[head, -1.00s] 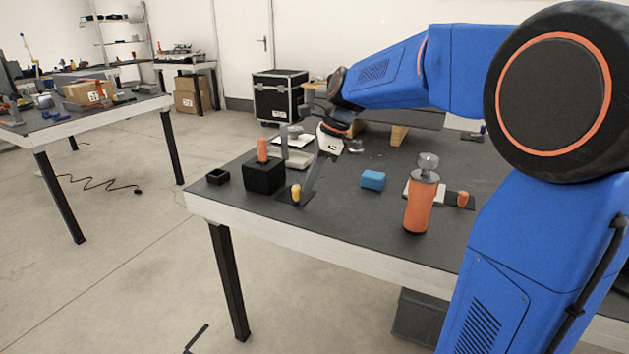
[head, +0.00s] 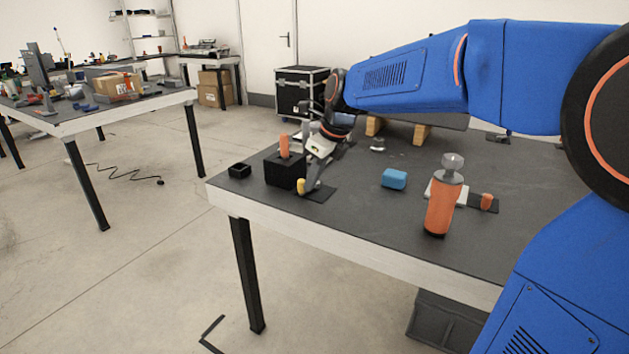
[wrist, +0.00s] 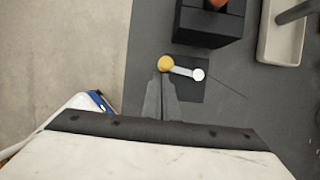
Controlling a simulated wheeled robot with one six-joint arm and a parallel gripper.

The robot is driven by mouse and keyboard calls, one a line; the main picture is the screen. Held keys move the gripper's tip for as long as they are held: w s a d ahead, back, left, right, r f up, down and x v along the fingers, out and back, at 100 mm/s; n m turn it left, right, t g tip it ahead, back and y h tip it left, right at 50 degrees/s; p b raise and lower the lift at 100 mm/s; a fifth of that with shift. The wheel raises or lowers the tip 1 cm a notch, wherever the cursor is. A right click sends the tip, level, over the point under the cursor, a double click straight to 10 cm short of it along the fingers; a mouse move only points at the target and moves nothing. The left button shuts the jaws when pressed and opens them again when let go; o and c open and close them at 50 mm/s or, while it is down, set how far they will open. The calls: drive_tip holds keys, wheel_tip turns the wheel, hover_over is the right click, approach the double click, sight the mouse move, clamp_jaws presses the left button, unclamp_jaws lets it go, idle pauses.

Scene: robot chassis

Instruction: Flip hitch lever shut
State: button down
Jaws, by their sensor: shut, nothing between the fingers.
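The hitch lever is a short light-grey bar with a yellow knob (wrist: 165,63) at one end and a round pale pivot (wrist: 199,75) at the other. It lies over a dark square plate (wrist: 190,91), with the knob at the plate's left edge in the wrist view. In the head view the yellow knob (head: 301,186) is beside the black box, at the left of the plate (head: 322,195). My gripper (wrist: 162,80) is shut, its fingertips right by the knob with nothing between them. Whether they touch the knob is unclear.
A black box (head: 279,176) with an orange peg (head: 284,146) stands close to the left of the lever. A small black open box (head: 239,170) is near the table corner.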

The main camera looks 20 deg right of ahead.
drive_tip(key=shift+w+d, duration=0.45)
drive_tip(key=shift+d, duration=0.2)
